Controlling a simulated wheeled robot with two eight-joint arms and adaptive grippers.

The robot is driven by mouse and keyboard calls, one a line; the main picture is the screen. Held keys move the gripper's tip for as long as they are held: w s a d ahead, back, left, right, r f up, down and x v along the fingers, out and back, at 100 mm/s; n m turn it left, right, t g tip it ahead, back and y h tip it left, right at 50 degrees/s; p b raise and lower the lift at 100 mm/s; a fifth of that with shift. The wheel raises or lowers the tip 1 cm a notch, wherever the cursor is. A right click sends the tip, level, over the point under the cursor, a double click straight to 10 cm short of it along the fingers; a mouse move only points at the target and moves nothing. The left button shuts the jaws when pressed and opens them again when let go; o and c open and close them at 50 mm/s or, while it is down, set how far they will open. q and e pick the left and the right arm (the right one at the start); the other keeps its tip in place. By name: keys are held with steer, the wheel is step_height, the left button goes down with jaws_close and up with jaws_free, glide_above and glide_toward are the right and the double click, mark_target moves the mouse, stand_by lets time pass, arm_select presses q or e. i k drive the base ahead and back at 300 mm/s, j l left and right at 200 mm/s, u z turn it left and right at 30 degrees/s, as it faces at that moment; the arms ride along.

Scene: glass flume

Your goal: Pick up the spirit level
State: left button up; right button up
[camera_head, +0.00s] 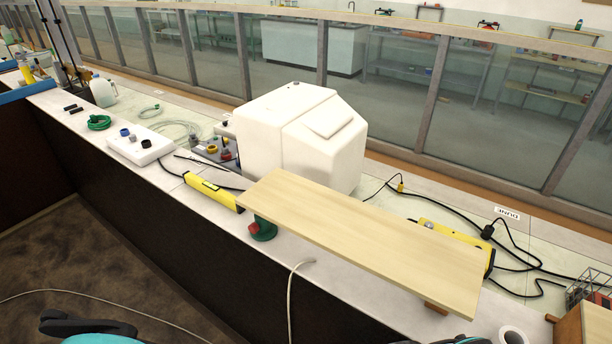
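The spirit level (212,190) is a yellow bar lying along the pale bench top, left of the wooden board. Its right end reaches close to the board's left corner, and a dark thin cable lies near its far side. Teal and black parts of my own arms show at the bottom edge, at the left and right of centre. I can make out no fingertips of my left or right gripper in this view.
The wooden board (370,240) lies raised above the bench on a green and red support (263,229). A white tank (300,138) stands behind the level. A white box with knobs (138,146) is to the left. Another yellow object (450,236) sits behind the board, among black cables.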

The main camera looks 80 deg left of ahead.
mark_target(213, 191)
steer(key=u, duration=3.5)
steer(key=z, duration=0.7)
steer(key=i+j+z, duration=0.2)
steer(key=j+z, duration=0.3)
steer(key=i+j+z, duration=0.1)
steer(key=j+z, duration=0.85)
steer(key=i+l, duration=0.05)
